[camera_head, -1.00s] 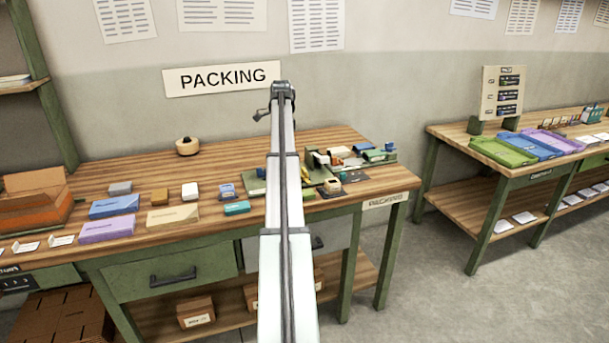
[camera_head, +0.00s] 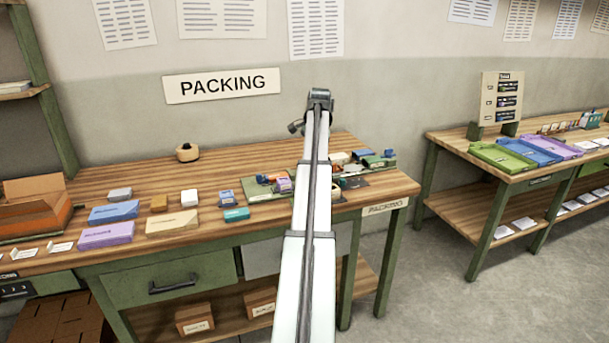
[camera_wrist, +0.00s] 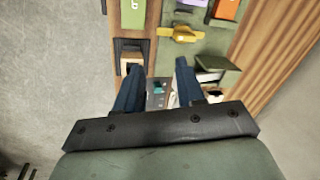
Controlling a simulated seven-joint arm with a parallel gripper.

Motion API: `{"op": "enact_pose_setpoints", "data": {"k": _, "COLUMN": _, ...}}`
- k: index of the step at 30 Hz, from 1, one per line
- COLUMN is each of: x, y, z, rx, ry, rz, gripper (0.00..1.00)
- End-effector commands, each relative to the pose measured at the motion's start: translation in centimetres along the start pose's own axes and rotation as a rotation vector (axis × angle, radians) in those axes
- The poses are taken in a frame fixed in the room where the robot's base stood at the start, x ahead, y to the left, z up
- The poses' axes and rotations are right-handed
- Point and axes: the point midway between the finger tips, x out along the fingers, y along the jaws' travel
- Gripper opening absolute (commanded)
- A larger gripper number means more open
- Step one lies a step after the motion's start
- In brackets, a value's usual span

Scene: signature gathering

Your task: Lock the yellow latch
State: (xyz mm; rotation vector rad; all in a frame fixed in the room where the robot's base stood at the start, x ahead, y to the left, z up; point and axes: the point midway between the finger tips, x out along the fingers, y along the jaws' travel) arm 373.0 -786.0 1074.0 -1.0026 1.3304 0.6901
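The yellow latch (camera_wrist: 182,34) shows in the wrist view as a small yellow piece on a green board (camera_wrist: 205,43), just beyond my fingertips. My gripper (camera_wrist: 158,66) has its two dark blue fingers apart, with nothing held between them. The fingers point toward the latch side of the board, and the latch lies slightly right of the gap between them, not touched as far as I can see. In the head view my arm crosses the packing bench and hides the latch and my gripper.
In the wrist view a green block (camera_wrist: 133,13), an orange block (camera_wrist: 227,9) and a dark holder with a tan piece (camera_wrist: 130,57) stand near the fingers. Boxes such as a purple one (camera_head: 106,235) lie on the bench (camera_head: 150,172) at left.

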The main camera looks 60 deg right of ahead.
Motion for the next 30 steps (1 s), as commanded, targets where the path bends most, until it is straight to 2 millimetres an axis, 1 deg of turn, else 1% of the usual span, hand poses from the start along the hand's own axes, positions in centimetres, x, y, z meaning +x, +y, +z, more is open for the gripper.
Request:
{"op": "enact_pose_setpoints", "data": {"k": 3, "x": 0.0, "y": -0.1, "z": 0.5, "rx": -0.182, "ry": 0.014, "rz": -0.039, "gripper": 0.38}}
{"op": "enact_pose_setpoints", "data": {"k": 7, "x": 0.1, "y": -0.5, "z": 0.5, "rx": -0.418, "ry": 0.043, "rz": -0.078, "gripper": 0.38}}
{"op": "enact_pose_setpoints", "data": {"k": 15, "x": -0.1, "y": -1.9, "z": 0.1, "rx": -0.896, "ry": 0.123, "rz": -0.123, "gripper": 0.38}}
{"op": "enact_pose_setpoints", "data": {"k": 18, "x": -0.1, "y": -2.1, "z": -0.1, "rx": -1.038, "ry": 0.149, "rz": -0.122, "gripper": 0.38}}
{"op": "enact_pose_setpoints", "data": {"k": 21, "x": -0.2, "y": -2.3, "z": -0.2, "rx": -1.146, "ry": 0.166, "rz": -0.118, "gripper": 0.38}}
{"op": "enact_pose_setpoints", "data": {"k": 24, "x": -0.2, "y": -2.3, "z": -0.3, "rx": -1.214, "ry": 0.172, "rz": -0.113, "gripper": 0.38}}
{"op": "enact_pose_setpoints", "data": {"k": 28, "x": 0.1, "y": -2.3, "z": -0.3, "rx": -1.253, "ry": 0.174, "rz": -0.11, "gripper": 0.38}}
{"op": "enact_pose_setpoints", "data": {"k": 30, "x": 0.5, "y": -2.4, "z": -0.3, "rx": -1.257, "ry": 0.174, "rz": -0.109, "gripper": 0.38}}
